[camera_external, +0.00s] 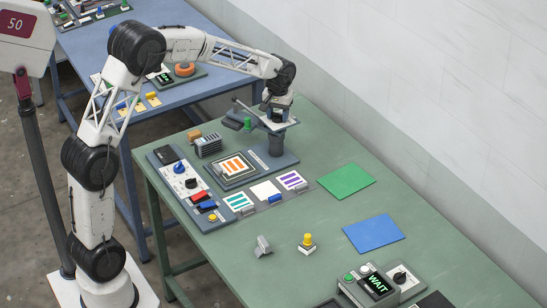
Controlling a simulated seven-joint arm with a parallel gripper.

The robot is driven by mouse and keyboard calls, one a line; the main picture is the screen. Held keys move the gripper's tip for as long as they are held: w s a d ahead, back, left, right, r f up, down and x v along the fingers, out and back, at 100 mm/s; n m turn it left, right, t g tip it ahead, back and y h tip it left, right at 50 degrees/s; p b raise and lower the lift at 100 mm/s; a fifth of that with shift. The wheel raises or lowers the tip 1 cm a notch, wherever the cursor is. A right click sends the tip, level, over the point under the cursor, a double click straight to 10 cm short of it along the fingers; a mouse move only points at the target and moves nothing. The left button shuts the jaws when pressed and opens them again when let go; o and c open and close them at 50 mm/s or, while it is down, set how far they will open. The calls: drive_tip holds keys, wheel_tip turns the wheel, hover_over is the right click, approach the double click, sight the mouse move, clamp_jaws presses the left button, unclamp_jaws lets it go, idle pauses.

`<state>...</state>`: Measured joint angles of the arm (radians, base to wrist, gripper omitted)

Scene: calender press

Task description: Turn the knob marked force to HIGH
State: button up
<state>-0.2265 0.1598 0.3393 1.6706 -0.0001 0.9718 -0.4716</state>
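A grey-blue control panel (172,191) lies along the left end of the green table. It carries a blue-and-white control (178,168), a black knob (191,183), red and blue rocker-like parts (204,198) and a yellow button (212,217). Another black knob (399,278) sits on a grey plate at the front right. The markings are too small to read, so I cannot tell which knob is marked force. My gripper (275,117) is at the back of the table, over the dark post of the press, away from both knobs. Its fingers are not distinct.
The press (254,172) has a tray with an orange-striped card (233,166). Cards with teal (238,201) and purple stripes (290,180) lie in front. A WAIT display (377,284) stands front right. Green (346,181) and blue sheets (373,234) lie flat near the wall.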

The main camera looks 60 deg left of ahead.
drive_tip(key=c, duration=0.5)
drive_tip(key=shift+o, duration=0.2)
drive_tip(key=shift+n, duration=0.6)
drive_tip(key=o, duration=0.9)
drive_tip(key=shift+o, duration=0.2)
drive_tip(key=shift+r, duration=0.2)
drive_tip(key=shift+r, duration=3.75)
